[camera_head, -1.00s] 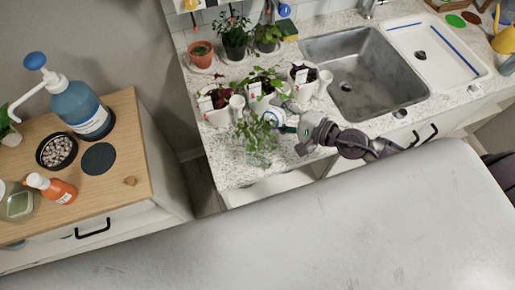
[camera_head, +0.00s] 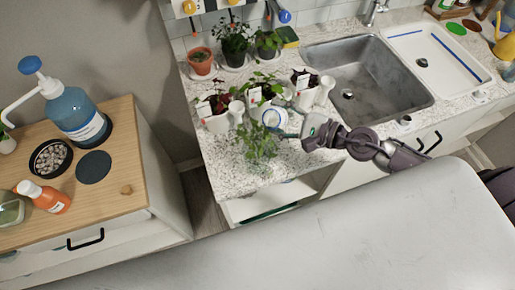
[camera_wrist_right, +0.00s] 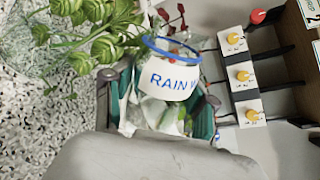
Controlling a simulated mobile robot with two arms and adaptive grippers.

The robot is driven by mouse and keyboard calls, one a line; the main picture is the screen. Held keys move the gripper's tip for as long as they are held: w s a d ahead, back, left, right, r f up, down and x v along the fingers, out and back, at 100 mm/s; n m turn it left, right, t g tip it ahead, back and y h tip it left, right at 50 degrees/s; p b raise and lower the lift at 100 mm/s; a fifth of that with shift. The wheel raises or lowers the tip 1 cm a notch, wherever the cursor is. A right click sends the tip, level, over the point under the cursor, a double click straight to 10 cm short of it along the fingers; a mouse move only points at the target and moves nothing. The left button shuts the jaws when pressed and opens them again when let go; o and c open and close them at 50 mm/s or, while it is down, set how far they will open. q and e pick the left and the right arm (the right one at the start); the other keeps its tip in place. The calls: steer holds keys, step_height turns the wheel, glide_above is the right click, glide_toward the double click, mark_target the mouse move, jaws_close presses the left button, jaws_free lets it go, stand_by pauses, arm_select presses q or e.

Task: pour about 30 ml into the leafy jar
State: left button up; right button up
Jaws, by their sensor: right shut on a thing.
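The leafy jar (camera_head: 262,168) stands near the front left of the counter, with green leaves (camera_head: 258,140) rising above its glass. Its leaves also show at the upper left of the right wrist view (camera_wrist_right: 100,25). My right gripper (camera_head: 291,128) is beside the leaves, on their right. It is shut on a clear cup (camera_head: 272,117) with a blue rim. In the right wrist view this cup (camera_wrist_right: 172,82) carries a white label reading "RAIN W", between teal finger pads. I cannot tell its exact tilt or water level. My left gripper is not in view.
White pots with plants (camera_head: 215,112) stand close behind the jar, with small white pitchers (camera_head: 237,110) among them. The sink (camera_head: 365,80) lies to the right. A wooden-topped cabinet (camera_head: 130,150) with a blue pump bottle (camera_head: 78,115) stands left, across a gap.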

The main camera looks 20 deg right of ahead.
stand_by(0.8)
steer(key=m+b, duration=0.1)
steer(key=b, duration=0.1)
steer(key=f+m+y+b, duration=0.1)
steer(key=b, duration=0.2)
steer(key=f+m+b, duration=0.1)
steer(key=b, duration=0.2)
steer(key=shift+w+d+f+m+y, duration=0.2)
steer(key=shift+w+d+m+y, duration=0.1)
steer(key=shift+d+m, duration=0.1)
steer(key=f+m+b, duration=0.1)
steer(key=b, duration=0.1)
steer(key=f+m+b, duration=0.1)
steer(key=f+b, duration=0.1)
steer(key=b, duration=0.1)
steer(key=d+f+y+b, duration=0.1)
steer(key=b, duration=0.1)
steer(key=shift+w+f+m+b, duration=0.3)
steer(key=shift+f+m+b, duration=0.05)
steer(key=shift+f+m, duration=0.05)
steer(key=shift+w+d+f+m+b, duration=0.15)
steer(key=shift+d+m+b, duration=0.15)
steer(key=shift+m+b, duration=0.25)
steer(key=shift+d+m, duration=0.15)
steer(key=shift+m, duration=0.3)
